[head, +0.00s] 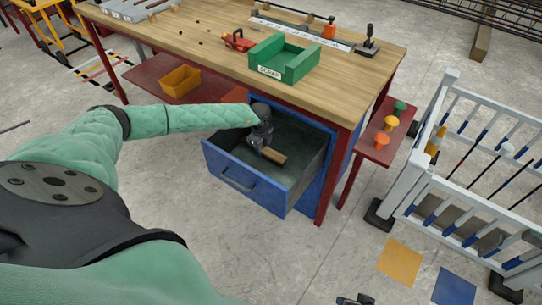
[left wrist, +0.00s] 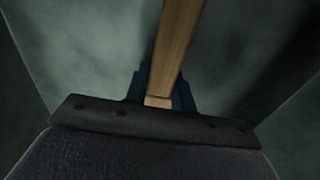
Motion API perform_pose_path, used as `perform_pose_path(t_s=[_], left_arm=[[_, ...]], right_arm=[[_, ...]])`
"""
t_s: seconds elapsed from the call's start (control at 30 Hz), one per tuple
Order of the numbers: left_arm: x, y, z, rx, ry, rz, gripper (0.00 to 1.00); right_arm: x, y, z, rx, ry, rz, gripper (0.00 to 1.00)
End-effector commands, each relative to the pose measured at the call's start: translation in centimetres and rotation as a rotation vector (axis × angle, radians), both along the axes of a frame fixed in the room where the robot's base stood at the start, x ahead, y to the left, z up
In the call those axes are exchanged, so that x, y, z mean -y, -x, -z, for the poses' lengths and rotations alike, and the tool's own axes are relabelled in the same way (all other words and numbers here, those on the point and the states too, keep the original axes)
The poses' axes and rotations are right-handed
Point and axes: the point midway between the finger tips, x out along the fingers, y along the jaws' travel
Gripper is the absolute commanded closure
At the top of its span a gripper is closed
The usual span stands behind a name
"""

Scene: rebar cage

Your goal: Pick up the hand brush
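The hand brush lies in the open blue drawer (head: 246,182); its pale wooden part (head: 272,156) shows just below my left gripper (head: 262,146). In the left wrist view, its wooden handle (left wrist: 178,45) runs from the top edge down between the dark fingers of my left gripper (left wrist: 160,92). The fingers sit close against both sides of the wood and appear shut on it. The bristles cannot be made out. A small dark part of my right gripper (head: 355,299) shows at the bottom edge of the head view; its fingers are not clear.
The drawer's walls stand close around my left gripper, under the wooden workbench top (head: 215,50). A green scrap bin (head: 284,62) stands on the bench. A red side shelf (head: 374,146) with coloured knobs and a white railing (head: 460,185) are at the right.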

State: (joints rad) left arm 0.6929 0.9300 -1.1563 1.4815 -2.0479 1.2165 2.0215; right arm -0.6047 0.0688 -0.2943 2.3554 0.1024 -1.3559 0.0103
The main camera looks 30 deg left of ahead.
Motion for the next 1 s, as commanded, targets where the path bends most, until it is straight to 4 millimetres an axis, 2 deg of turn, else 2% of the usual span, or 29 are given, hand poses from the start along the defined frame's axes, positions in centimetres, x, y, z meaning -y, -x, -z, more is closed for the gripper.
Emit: perform_pose_path(t_s=[0.03,0.1,0.4,0.57,0.67,0.8,1.0], left_arm=[[0.0,0.0,0.0,0.0,0.0,0.0,0.86],[0.0,0.0,0.0,0.0,0.0,0.0,1.0],[0.0,0.0,-0.2,0.001,0.0,0.0,1.0],[-0.1,-0.1,-1.6,0.002,0.0,0.001,1.0],[-0.1,-0.1,-3.3,0.004,0.0,0.002,1.0],[-0.1,-0.1,-6.7,0.004,0.0,0.0,1.0],[0.0,-0.1,-12.5,0.004,0.0,0.001,1.0]], right_arm=[[0.0,0.0,0.0,0.0,0.0,0.0,0.64],[0.0,0.0,0.0,0.001,-0.001,0.0,0.64],[-0.1,0.0,0.0,0.002,-0.002,-0.001,0.64],[-0.3,-0.1,0.1,0.008,-0.008,-0.001,0.64],[-0.6,-0.3,0.3,0.016,-0.015,-0.002,0.64],[-1.1,-0.4,0.8,0.028,-0.028,-0.006,0.64],[-1.4,-1.0,4.4,0.048,-0.031,0.005,0.64]])
